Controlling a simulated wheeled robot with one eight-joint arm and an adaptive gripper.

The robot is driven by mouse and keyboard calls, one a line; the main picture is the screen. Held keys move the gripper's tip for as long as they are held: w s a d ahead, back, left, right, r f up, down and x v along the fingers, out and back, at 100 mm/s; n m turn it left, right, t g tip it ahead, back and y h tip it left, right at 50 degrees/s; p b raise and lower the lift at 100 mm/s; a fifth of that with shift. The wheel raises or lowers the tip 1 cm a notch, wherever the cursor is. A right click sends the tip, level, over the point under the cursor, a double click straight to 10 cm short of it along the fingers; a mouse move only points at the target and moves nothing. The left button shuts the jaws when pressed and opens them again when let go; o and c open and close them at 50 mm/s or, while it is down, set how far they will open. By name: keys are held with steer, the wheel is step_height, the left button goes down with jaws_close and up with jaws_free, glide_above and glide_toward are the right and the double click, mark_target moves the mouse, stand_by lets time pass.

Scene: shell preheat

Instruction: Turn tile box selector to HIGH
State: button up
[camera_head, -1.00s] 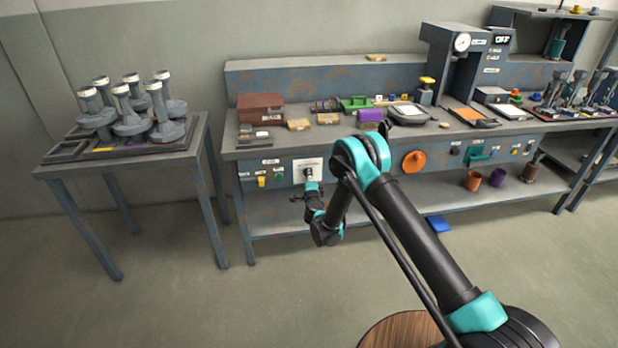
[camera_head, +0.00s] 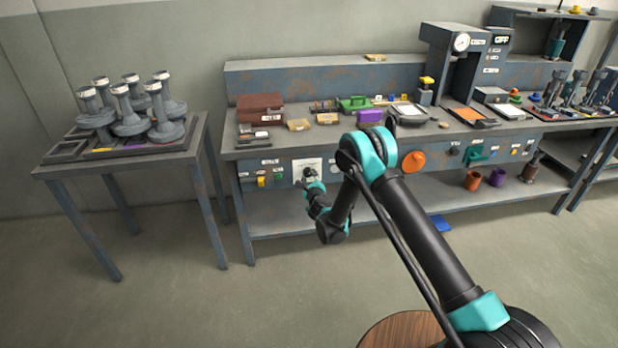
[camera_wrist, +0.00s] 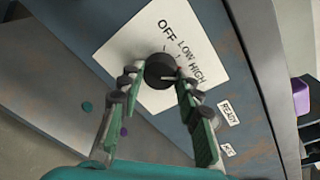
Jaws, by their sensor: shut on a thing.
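The selector (camera_wrist: 160,70) is a dark round knob on a white plate (camera_wrist: 130,42) marked OFF, LOW and HIGH. In the wrist view a pale line on the knob points right, toward the HIGH label; its exact alignment is hard to tell. My gripper (camera_wrist: 157,79) is shut on the knob, one finger on each side. In the head view the white plate (camera_head: 302,165) is on the front panel of the long bench, and my gripper (camera_head: 308,180) reaches it from below. The fingers are too small there to make out.
READY (camera_wrist: 229,113) and another small label are on the panel beside the plate. A yellow item (camera_head: 262,182) and a green button (camera_head: 279,176) are left of the plate. An orange disc (camera_head: 413,161) is to its right.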

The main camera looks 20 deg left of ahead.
mark_target(308, 153)
steer(key=shift+m, duration=0.6)
steer(key=o, duration=1.2)
steer(key=shift+c, duration=0.2)
step_height(308, 153, up, 10)
steer(key=shift+f, duration=0.1)
